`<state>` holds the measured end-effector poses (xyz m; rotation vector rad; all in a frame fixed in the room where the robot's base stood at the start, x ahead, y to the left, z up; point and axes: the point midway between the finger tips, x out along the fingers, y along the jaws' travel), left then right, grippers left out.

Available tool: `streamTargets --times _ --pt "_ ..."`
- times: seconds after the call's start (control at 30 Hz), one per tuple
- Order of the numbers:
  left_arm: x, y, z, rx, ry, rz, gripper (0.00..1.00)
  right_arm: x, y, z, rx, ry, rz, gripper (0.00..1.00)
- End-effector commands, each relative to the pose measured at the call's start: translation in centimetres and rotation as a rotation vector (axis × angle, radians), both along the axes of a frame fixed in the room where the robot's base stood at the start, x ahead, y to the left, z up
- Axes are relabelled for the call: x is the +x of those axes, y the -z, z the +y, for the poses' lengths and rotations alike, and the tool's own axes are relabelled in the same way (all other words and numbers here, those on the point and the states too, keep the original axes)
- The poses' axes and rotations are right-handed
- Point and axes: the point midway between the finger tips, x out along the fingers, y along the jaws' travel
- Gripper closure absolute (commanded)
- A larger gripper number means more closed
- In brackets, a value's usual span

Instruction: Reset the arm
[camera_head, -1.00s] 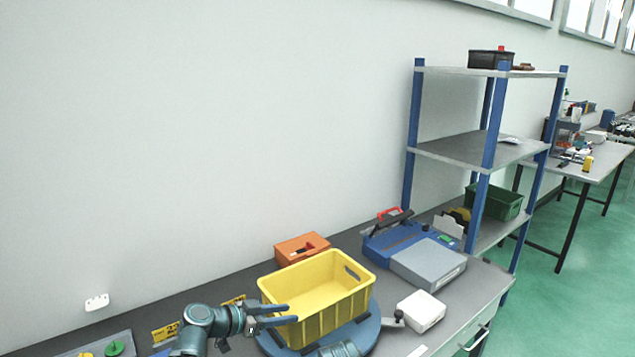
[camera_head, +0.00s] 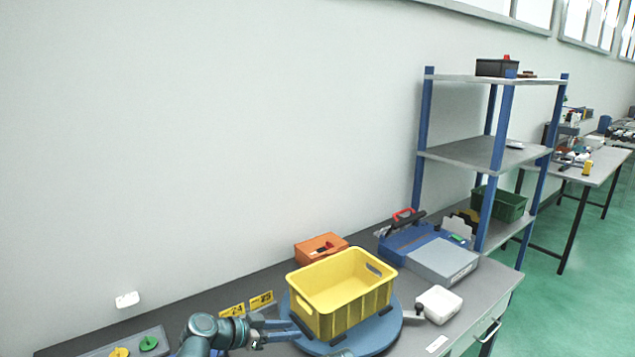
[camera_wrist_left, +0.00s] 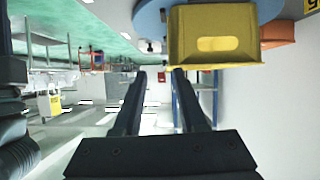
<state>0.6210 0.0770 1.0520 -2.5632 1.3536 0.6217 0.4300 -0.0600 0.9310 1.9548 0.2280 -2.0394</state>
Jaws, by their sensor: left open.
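My left gripper (camera_head: 289,331) is at the bottom of the head view, by the lower left side of the yellow crate (camera_head: 342,312). Its fingers are apart with nothing between them; the head view does not show whether they touch the crate. The crate stands on a round blue turntable (camera_head: 390,327) and looks empty. My right gripper is not in view.
An orange box (camera_head: 320,248) sits behind the crate, a blue case (camera_head: 408,238) and grey box (camera_head: 442,260) to its right. A white box (camera_head: 439,303) is near the front edge. A control panel (camera_head: 125,345) is at left. A shelf rack (camera_head: 487,154) stands behind.

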Motion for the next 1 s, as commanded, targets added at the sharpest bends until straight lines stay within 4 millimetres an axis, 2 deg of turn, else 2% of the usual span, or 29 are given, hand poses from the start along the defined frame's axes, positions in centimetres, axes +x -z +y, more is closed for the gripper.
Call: streamTargets --times 0.27,0.37,0.47,0.6,0.7,0.8,1.0 --pt "-3.0 2.9 -2.7 0.073 0.030 0.180 0.59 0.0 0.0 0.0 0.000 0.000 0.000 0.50" --pt "-4.8 4.6 -3.9 0.125 0.032 0.282 0.59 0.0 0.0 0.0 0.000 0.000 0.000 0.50" --pt "-7.0 6.4 -4.8 0.196 0.018 0.399 0.59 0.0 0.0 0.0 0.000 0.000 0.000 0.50" --pt "-10.8 9.1 -5.5 0.344 -0.044 0.588 0.59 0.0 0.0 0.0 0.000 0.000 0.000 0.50" --pt "-14.1 11.0 -5.2 0.491 -0.152 0.728 0.59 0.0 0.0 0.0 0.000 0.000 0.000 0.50" --pt "-16.6 12.0 -4.1 0.635 -0.299 0.821 0.59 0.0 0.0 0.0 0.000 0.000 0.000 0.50" --pt "-18.9 12.3 -2.1 0.789 -0.529 0.876 0.59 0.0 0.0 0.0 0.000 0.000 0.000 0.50"
